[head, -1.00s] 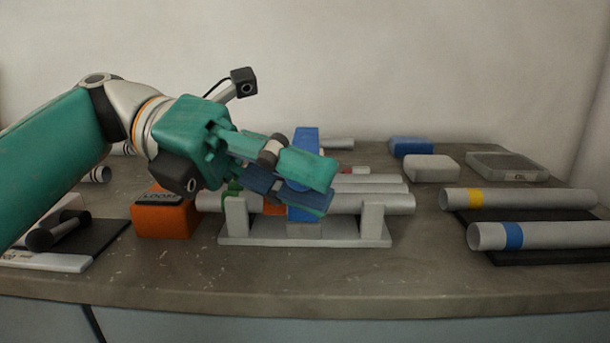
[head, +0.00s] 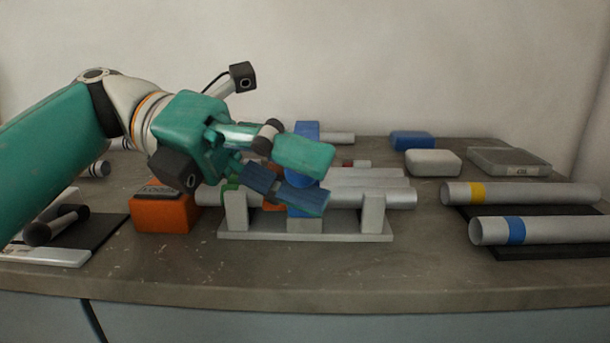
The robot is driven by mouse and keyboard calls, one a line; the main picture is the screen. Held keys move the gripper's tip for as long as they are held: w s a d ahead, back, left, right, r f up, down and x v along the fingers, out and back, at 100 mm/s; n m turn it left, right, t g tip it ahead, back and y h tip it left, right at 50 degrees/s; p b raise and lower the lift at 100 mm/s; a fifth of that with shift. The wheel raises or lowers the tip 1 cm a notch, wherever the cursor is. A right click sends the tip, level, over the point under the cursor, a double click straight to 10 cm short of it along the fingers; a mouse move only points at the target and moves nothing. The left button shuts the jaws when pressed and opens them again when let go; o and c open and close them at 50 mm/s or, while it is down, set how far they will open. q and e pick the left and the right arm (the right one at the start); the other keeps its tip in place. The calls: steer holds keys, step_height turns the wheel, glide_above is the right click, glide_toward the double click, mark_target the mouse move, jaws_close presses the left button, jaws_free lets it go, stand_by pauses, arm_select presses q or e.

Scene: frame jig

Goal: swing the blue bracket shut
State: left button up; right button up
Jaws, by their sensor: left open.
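The blue bracket (head: 306,133) stands on the grey jig (head: 300,237) in the head view, around or against the grey tube (head: 345,198) that lies in the jig. Its middle is hidden behind my left gripper. My left gripper (head: 312,178) is open in front of the bracket, its two fingers apart, with part of the bracket showing between them. I cannot tell whether a finger touches it. My right gripper is not in view.
An orange box (head: 165,212) stands left of the jig. Tubes with a yellow band (head: 520,194) and a blue band (head: 545,230) lie on a dark rack at right. A white block (head: 433,162), a blue block (head: 412,140) and a clear case (head: 508,161) are behind. The front table strip is clear.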

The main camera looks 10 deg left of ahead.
arm_select(q)
steer(key=v, duration=0.7)
steer(key=shift+a, duration=0.45)
